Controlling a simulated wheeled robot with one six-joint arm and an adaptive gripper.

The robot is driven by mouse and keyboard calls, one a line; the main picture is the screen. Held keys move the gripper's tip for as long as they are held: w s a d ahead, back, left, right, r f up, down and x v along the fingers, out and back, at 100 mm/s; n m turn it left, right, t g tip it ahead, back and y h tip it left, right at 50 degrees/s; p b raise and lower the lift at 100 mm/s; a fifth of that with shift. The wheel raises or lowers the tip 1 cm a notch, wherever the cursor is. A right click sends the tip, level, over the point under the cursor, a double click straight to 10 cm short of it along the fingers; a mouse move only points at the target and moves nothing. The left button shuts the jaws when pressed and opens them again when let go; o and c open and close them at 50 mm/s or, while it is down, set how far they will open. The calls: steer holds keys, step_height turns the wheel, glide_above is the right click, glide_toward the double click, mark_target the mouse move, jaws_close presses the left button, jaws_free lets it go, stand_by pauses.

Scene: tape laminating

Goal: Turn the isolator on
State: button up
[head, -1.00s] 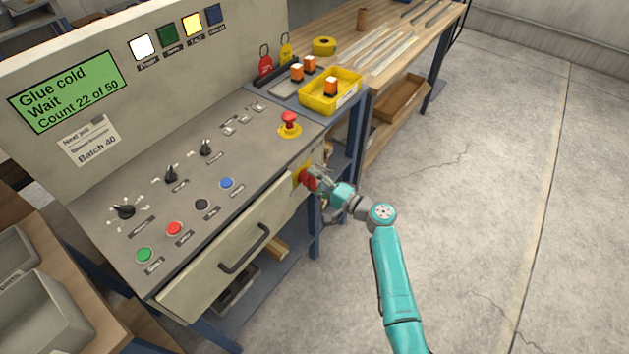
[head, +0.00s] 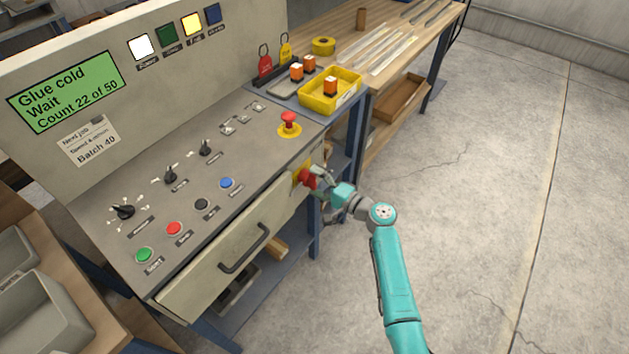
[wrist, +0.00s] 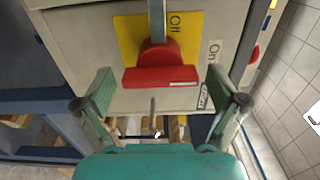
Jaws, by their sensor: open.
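The isolator is a red rotary handle (wrist: 160,72) on a yellow plate (wrist: 128,32) on the side of the panel cabinet. In the wrist view its red bar lies across the picture. The plate carries an "Off" label above right of the handle, and an "On" label is further right. A grey bar runs up from the handle. In the head view the red handle (head: 308,178) is partly hidden by my gripper (head: 324,182). My gripper (wrist: 160,84) is open, with one finger on each side of the handle; contact cannot be told.
The control panel (head: 150,240) with knobs, buttons and a red emergency stop (head: 289,121) is above left. A drawer handle (head: 244,248) sticks out in front. A yellow tray (head: 316,106) stands behind the panel. The floor to the right is clear.

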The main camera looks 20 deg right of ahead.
steer(key=v, duration=1.2)
steer(key=shift+f, duration=0.1)
steer(key=s+a+f+g+h, duration=0.1)
steer(key=s+a+f+h, duration=0.25)
steer(key=s+f, duration=0.3)
steer(key=s+a+f+n+g+h, duration=0.1)
steer(key=s+a+f+h, duration=0.15)
steer(key=s, duration=0.75)
steer(key=s+a+f+n+g+h, duration=0.1)
steer(key=s+f+h, duration=0.2)
steer(key=s, duration=0.6)
steer(key=s+r+n+t+h, duration=0.1)
steer(key=s+r+n+t, duration=0.2)
steer(key=s+r+n, duration=0.6)
steer(key=s+r, duration=1)
steer(key=r, duration=0.2)
steer(key=shift+s+r+h, duration=0.2)
steer(key=shift+r+h, duration=0.1)
steer(key=shift+r, duration=0.05)
